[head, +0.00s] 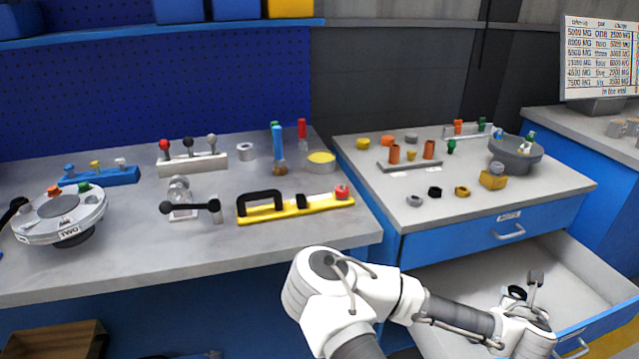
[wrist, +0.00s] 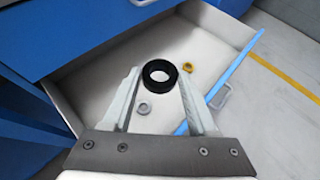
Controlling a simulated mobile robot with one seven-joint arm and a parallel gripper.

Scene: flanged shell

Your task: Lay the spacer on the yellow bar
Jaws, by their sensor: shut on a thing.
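The spacer appears to be a thick black ring (wrist: 160,75), held between the fingertips of my gripper (wrist: 161,82) in the wrist view. It also shows as a small dark ring (head: 516,292) at my gripper (head: 527,290) in the head view, partly hidden by the gripper. My gripper is over the open drawer, at the lower right. The yellow bar (head: 324,204) lies on the left workbench near its front right, with a black handle, a black block and a red knob on it. My gripper is well apart from the bar, to its right and lower.
The open drawer (wrist: 98,92) holds a grey ring (wrist: 144,108) and a yellow ring (wrist: 188,67). The right counter (head: 380,180) carries several small rings, a pegged rack and a grey bowl (head: 517,153). A two-knobbed grey fixture (head: 182,208) stands left of the bar.

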